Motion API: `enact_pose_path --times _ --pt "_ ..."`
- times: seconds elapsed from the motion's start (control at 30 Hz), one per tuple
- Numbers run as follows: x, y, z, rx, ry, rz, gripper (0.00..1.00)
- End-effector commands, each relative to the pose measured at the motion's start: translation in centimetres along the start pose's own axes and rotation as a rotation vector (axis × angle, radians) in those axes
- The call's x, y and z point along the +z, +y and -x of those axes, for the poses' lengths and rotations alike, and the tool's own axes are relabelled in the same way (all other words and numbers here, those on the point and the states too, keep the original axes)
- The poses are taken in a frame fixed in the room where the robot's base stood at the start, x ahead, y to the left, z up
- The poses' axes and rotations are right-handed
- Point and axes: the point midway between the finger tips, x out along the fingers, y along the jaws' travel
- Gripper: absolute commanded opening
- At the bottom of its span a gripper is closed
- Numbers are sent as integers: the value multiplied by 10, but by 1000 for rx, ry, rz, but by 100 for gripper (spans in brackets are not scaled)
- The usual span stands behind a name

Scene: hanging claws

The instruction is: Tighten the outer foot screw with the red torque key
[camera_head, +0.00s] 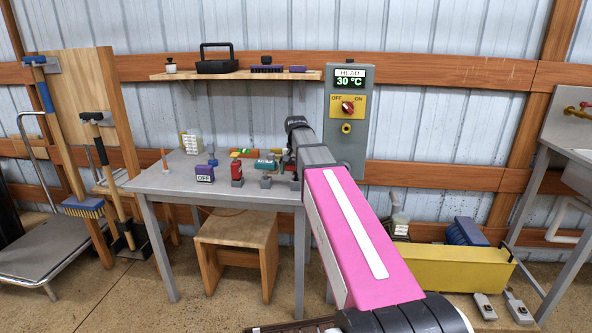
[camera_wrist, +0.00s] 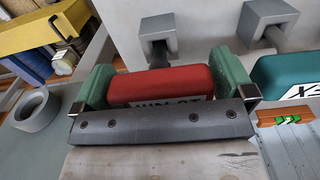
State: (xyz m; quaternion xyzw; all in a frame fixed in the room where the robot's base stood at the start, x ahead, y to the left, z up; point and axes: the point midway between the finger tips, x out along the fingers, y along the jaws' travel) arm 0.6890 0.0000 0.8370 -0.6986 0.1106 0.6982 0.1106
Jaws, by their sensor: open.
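The red key (camera_wrist: 160,84) lies between the two green fingers of my gripper (camera_wrist: 166,88) in the wrist view. White lettering on its near side is partly covered by the dark bar of the gripper. The fingers are open, one at each end of the red handle; I cannot tell whether they touch it. A dark shaft runs from the handle toward a grey holder (camera_wrist: 158,28). In the head view my gripper (camera_head: 289,163) is over the right end of the grey table (camera_head: 150,181), and the red key is not clearly visible. I cannot make out the foot screw.
A teal handle (camera_wrist: 292,76) sits close beside the gripper in the wrist view, near a second grey holder (camera_wrist: 266,20). An orange level (camera_wrist: 279,116) and a grey ring (camera_wrist: 38,109) lie nearby. A control box (camera_head: 346,125) hangs on the wall behind the table.

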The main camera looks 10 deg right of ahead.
Motion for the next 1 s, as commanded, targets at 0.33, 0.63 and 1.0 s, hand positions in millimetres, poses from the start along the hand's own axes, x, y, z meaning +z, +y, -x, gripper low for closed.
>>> enact_pose_path --times 0.33,0.63,1.0 --pt "0 0 0 0 0 0 62" --pt "0 0 6 0 0 0 62" --pt "10 -2 46 -1 1 1 62"
